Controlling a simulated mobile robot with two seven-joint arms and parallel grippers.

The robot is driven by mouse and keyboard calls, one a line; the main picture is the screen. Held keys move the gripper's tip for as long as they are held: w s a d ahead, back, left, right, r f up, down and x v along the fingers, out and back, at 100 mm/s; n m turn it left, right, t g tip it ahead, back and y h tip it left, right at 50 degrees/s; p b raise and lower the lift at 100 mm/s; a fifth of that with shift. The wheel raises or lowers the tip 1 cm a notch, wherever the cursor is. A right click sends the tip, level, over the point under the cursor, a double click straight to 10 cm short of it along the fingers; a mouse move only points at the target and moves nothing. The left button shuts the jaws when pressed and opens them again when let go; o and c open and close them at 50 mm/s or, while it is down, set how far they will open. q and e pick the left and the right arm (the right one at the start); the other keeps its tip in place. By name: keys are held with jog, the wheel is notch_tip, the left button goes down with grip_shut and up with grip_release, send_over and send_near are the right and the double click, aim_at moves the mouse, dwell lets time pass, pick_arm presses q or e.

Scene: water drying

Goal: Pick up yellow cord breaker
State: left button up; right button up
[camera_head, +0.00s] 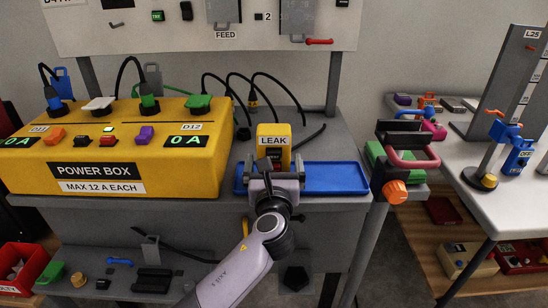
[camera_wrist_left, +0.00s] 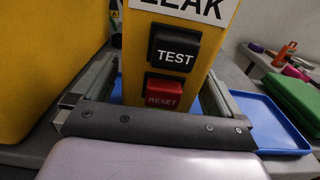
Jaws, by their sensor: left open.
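The yellow cord breaker (camera_head: 274,134), a small upright box labelled LEAK, stands at the blue tray on the grey table. In the left wrist view the yellow cord breaker (camera_wrist_left: 130,60) fills the middle, with a black TEST button and a red RESET button facing me. My left gripper (camera_head: 274,168) is open in front of it. Its two fingers (camera_wrist_left: 155,90) reach along the left and right sides of the box's lower part; whether they touch it I cannot tell. The box's base is hidden behind the gripper. My right gripper is not in view.
The large yellow power box (camera_head: 110,150) stands close on the left with plugs and cables. The blue tray (camera_head: 335,177) has bare room to the right. A green case (camera_head: 376,153) and a pinkish-red handle (camera_head: 412,163) are farther right. Black cables (camera_head: 270,88) run behind the breaker.

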aim_at(274, 128)
pick_arm(q)
jog(key=shift+w, duration=0.25)
jog(key=shift+c, duration=0.3)
jog(key=c, duration=1.1)
jog(key=shift+o, duration=0.2)
jog(key=shift+r, duration=0.1)
notch_tip(274, 128, up, 13)
jog(key=p, duration=0.4)
jog(key=shift+p, duration=0.3)
notch_tip(274, 128, up, 7)
jog(key=p, duration=0.1)
